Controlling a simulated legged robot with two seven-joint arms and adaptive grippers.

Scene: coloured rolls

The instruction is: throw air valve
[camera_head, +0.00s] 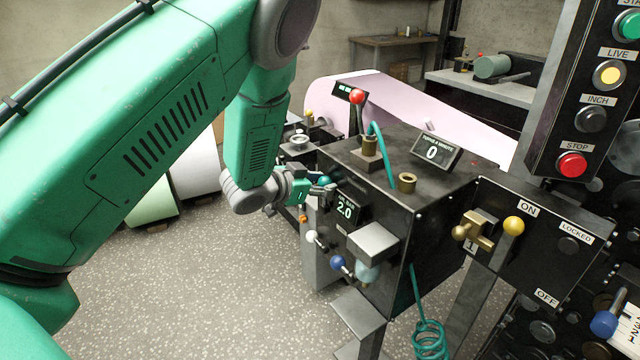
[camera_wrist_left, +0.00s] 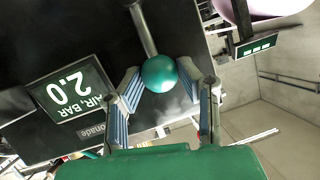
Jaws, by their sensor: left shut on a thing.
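The air valve's green ball knob (camera_wrist_left: 159,73) sits on a grey metal lever (camera_wrist_left: 143,30) that comes out of the dark machine panel. My left gripper (camera_head: 322,189) is at the left side of the machine box, its fingers around this knob. In the left wrist view the two blue-padded fingers stand on either side of the ball, shut on it. In the head view the knob is small and partly hidden by the fingers. An "AIR, BAR" display (camera_head: 345,211) beside it reads 2.0. My right gripper is not in view.
Below the display, a white-knobbed lever (camera_head: 312,236) and a blue-knobbed lever (camera_head: 337,263) stick out close to my gripper. A red-knobbed lever (camera_head: 357,97) stands on top of the box (camera_head: 425,205). The speckled floor (camera_head: 215,285) in front is clear.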

